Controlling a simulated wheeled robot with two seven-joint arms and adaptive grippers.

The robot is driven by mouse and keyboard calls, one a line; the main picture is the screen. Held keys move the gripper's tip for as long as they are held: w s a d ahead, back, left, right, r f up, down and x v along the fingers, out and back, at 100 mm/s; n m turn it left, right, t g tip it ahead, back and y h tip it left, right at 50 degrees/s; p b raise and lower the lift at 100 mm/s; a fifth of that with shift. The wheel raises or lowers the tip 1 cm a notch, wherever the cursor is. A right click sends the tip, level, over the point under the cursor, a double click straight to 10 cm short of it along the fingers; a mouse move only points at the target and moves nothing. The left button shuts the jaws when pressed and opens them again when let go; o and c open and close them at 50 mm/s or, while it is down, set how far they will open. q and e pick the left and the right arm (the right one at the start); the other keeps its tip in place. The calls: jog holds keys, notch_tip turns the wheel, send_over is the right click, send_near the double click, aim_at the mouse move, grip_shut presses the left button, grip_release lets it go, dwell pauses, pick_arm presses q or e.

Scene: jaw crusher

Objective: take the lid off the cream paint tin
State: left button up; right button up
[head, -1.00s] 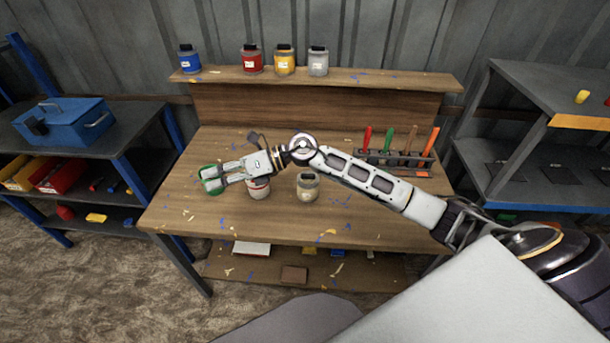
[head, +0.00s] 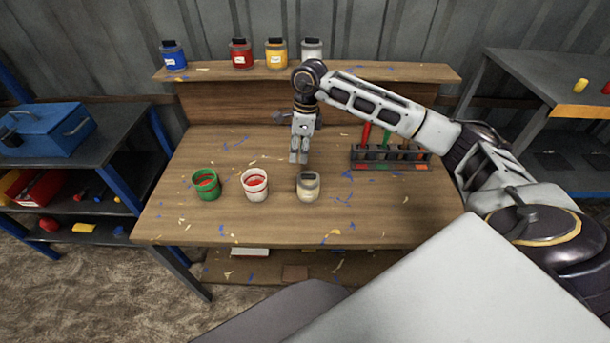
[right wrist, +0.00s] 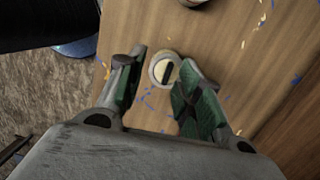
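The cream paint tin (head: 308,193) stands upright on the workbench, right of the other two tins. Its top shows in the right wrist view as a pale round lid with a dark bar handle (right wrist: 166,71). My right gripper (head: 299,160) points down above the bench, just behind and left of the cream tin in the head view. In the right wrist view its fingers (right wrist: 160,72) are spread and empty, with the lid seen between them, below the tips. My left gripper is not in view.
A green tin (head: 206,188) and a white tin (head: 255,188), both with red showing at the top, stand to the left. A rack (head: 390,157) with coloured-handled tools is at the right. Several tins stand on the back shelf (head: 215,73). The bench front is clear.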

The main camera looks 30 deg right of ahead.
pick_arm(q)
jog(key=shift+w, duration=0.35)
pick_arm(e)
jog(key=shift+h, duration=0.8)
jog(key=d, duration=0.1)
jog(key=d+r, duration=0.1)
jog(key=d, duration=0.2)
jog(key=shift+w+d+r, duration=0.15)
jog(key=shift+r, duration=0.1)
jog(key=shift+f, duration=0.1)
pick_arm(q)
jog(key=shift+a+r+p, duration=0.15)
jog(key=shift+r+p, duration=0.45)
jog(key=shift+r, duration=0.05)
pick_arm(e)
send_over(309, 175)
jog(key=shift+d+f, duration=0.15)
jog(key=shift+f, duration=4.1)
jog(key=shift+w+a+f+p, duration=0.15)
jog(key=shift+f+p, duration=0.6)
jog(key=shift+f, duration=1.05)
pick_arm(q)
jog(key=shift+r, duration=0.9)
pick_arm(e)
jog(key=shift+f, duration=0.8)
